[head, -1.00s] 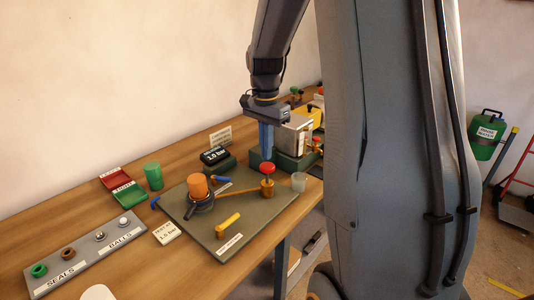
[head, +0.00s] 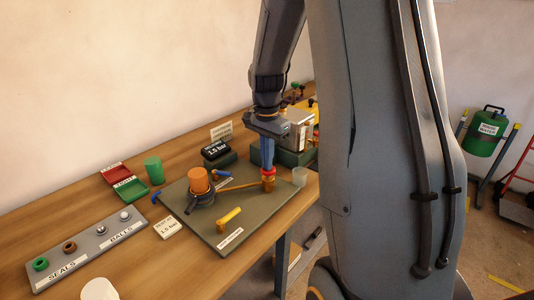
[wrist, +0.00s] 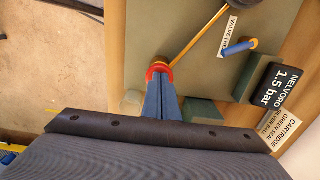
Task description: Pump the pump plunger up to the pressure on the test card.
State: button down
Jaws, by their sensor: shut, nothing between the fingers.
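My gripper (head: 267,163) points straight down with its blue fingers shut and empty. Its tips are at the red top of the pump plunger (head: 268,171) and appear to touch it. The plunger is low against its brass body on the green plate. The wrist view shows the red plunger top (wrist: 158,68) partly hidden behind the fingertips (wrist: 158,78). The black gauge display (wrist: 284,86) reads 1.5 bar; it also shows in the head view (head: 216,149). The test card (head: 168,228) lies left of the plate; its small figure appears to read 1.5 bar.
The green plate (head: 245,228) carries an orange cylinder (head: 198,180) in a dark holder, a brass pipe and a yellow handle (head: 229,215). A clear cup (head: 300,176) stands right of the pump. A tray of seals and balls (head: 85,254) lies at left.

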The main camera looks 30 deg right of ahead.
jog(key=shift+s+f, duration=0.1)
jog(key=shift+f, duration=0.05)
notch_tip(320, 180, up, 5)
jog(key=p, duration=0.4)
notch_tip(320, 180, up, 9)
jog(key=b, duration=0.3)
jog(key=shift+r, duration=0.2)
jog(key=shift+a, duration=0.1)
dwell(1.0)
